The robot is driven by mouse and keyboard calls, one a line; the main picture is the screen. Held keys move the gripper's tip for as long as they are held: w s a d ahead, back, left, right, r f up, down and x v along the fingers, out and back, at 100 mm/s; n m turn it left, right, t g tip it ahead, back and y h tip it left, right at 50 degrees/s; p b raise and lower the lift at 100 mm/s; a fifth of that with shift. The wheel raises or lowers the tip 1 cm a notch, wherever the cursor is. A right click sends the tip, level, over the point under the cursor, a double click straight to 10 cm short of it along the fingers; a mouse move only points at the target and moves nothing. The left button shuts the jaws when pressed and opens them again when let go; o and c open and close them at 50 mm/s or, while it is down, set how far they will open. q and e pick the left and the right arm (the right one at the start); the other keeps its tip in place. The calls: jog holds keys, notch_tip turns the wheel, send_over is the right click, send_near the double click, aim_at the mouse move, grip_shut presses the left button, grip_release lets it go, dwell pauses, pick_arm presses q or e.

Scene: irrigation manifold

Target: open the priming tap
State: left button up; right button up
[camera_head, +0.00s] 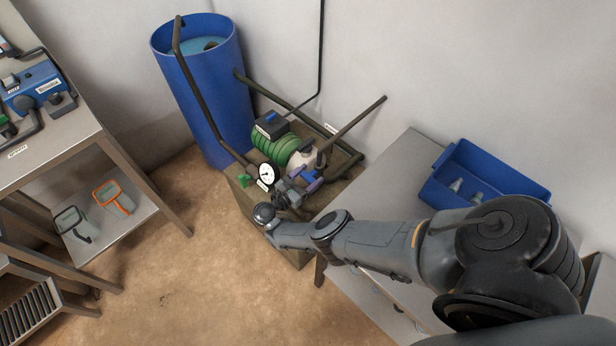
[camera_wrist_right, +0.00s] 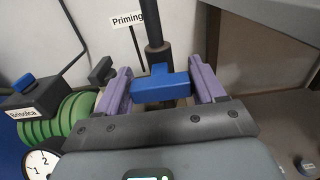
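The priming tap (camera_wrist_right: 163,85) has a blue T-shaped handle in front of a dark upright pipe, next to a sign reading "Priming" (camera_wrist_right: 128,20). In the head view the blue handle (camera_head: 307,172) sits low on the pump stand. My right gripper (camera_head: 311,181) is at the handle. In the right wrist view its two purple fingers (camera_wrist_right: 162,88) stand wide apart, one on each side of the handle. The handle nearly fills the gap; firm contact is not clear. My left gripper is not in view.
A green ribbed pump body (camera_head: 275,146), a white dial gauge (camera_head: 266,174) and a small green handle (camera_head: 244,181) crowd the stand left of the tap. A blue barrel (camera_head: 211,100) stands behind. A blue bin (camera_head: 467,187) is on the right-hand table.

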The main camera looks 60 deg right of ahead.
jog(key=shift+c, duration=1.4)
jog(key=shift+n, duration=0.3)
jog(key=n+p, duration=0.1)
jog(key=n, duration=0.3)
jog(key=shift+w+r+p, duration=0.1)
jog(key=shift+p, duration=0.3)
jog(key=n+p, duration=0.1)
jog(key=n, duration=0.3)
jog(key=shift+w+n, duration=0.1)
jog(key=shift+n, duration=0.3)
jog(key=n+p, duration=0.1)
jog(key=n, duration=0.3)
jog(key=shift+f, duration=0.2)
jog(key=n, duration=0.4)
jog(key=shift+f+n, duration=0.1)
jog(key=shift+n, duration=0.2)
jog(key=shift+d+n, duration=0.1)
jog(key=shift+n, duration=0.2)
jog(key=shift+w, duration=0.1)
